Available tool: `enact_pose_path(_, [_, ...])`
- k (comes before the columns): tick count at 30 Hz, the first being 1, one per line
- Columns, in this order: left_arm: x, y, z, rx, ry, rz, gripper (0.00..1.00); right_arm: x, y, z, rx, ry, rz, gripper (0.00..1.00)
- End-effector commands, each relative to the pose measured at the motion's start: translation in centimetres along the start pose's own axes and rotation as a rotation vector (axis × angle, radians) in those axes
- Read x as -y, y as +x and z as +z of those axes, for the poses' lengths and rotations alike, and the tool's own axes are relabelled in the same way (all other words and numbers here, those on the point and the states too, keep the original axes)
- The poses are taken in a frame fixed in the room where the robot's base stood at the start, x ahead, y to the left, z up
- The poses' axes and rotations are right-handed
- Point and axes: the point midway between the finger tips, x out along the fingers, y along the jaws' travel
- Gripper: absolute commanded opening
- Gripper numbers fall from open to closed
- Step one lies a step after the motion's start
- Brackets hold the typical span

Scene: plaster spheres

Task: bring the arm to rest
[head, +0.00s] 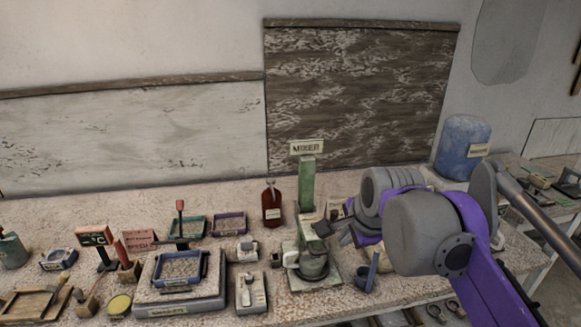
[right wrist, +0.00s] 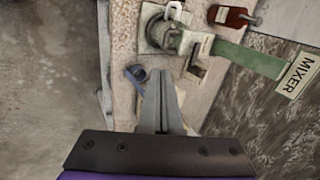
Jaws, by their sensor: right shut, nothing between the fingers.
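My right arm (head: 430,225), purple and grey, reaches in from the right in the head view, over the right part of the bench. My right gripper (head: 346,237) is beside the green mixer, partly hidden by my own wrist. In the right wrist view its two grey fingers (right wrist: 161,98) are together with nothing between them, above the bench. My left gripper is in neither view.
The green mixer (head: 307,185) stands close by on the cluttered bench, and also shows in the right wrist view (right wrist: 245,58). A small blue cup (head: 368,274) is near the fingers. A red bottle (head: 271,205) and blue barrel (head: 463,146) stand farther back.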

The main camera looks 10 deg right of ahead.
Motion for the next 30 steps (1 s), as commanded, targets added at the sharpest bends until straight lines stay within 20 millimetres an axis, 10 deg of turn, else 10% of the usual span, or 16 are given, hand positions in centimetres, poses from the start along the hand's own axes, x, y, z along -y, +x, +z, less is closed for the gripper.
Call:
enact_pose_path(18, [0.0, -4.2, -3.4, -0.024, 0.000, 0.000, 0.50, -26.1, 6.2, 3.0, 0.028, -1.365, 0.085, 0.00])
enact_pose_path(30, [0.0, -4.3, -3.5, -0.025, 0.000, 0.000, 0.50, -28.0, 6.8, 3.2, 0.036, -1.463, 0.091, 0.00])
